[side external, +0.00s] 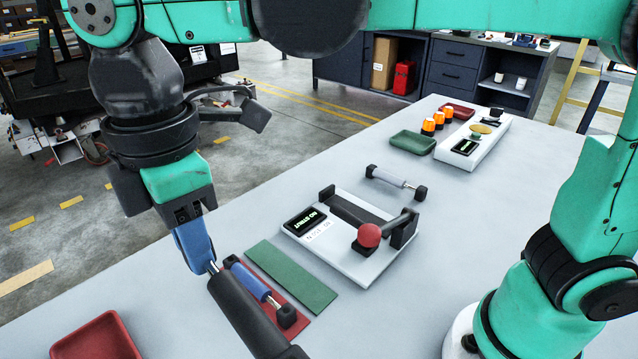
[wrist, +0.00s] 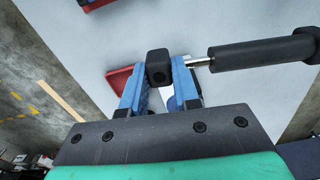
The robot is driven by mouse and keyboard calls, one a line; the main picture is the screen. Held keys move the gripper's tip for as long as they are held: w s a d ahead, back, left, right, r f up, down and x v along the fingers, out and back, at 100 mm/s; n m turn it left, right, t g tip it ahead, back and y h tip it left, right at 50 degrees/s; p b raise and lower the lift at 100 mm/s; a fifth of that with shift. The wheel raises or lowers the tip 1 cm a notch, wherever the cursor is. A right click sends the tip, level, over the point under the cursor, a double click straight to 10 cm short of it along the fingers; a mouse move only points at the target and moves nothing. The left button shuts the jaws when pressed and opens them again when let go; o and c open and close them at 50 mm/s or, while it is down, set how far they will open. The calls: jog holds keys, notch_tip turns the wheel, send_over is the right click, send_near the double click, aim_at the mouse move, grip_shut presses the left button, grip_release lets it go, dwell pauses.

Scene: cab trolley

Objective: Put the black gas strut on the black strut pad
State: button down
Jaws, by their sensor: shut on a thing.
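The black gas strut (side external: 250,315) has a thick black body, a thin silver rod and a black end block. My gripper (side external: 212,266) has blue fingers and is shut on it near the rod end, with the body slanting toward the front. In the wrist view its end block lies at the fingertips (wrist: 160,78) and the strut body (wrist: 260,52) reaches right. It hangs near a blue strut (side external: 250,281) on a red pad (side external: 295,311); the exact height is unclear. A green pad (side external: 290,277) beside it is bare. I cannot make out a black strut pad.
A white fixture (side external: 320,252) with a screen, black channel and red-knobbed lever stands right of the pads. A grey strut (side external: 392,178) lies behind it. A red tray (side external: 97,340) is front left. A green tray (side external: 413,142) and white panel (side external: 480,142) are farther back.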

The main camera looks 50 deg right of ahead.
jog(key=shift+n, duration=0.6)
jog(key=f, duration=0.5)
jog(key=a+f, duration=0.1)
jog(key=f, duration=0.4)
jog(key=s+f, duration=0.1)
jog(key=f, duration=0.4)
jog(key=shift+s+a+f, duration=0.1)
jog(key=shift+a+f, duration=0.05)
jog(key=shift+f, duration=2.3)
jog(key=c, duration=0.7)
grip_release()
jog(key=shift+f, duration=0.1)
jog(key=shift+o, duration=0.2)
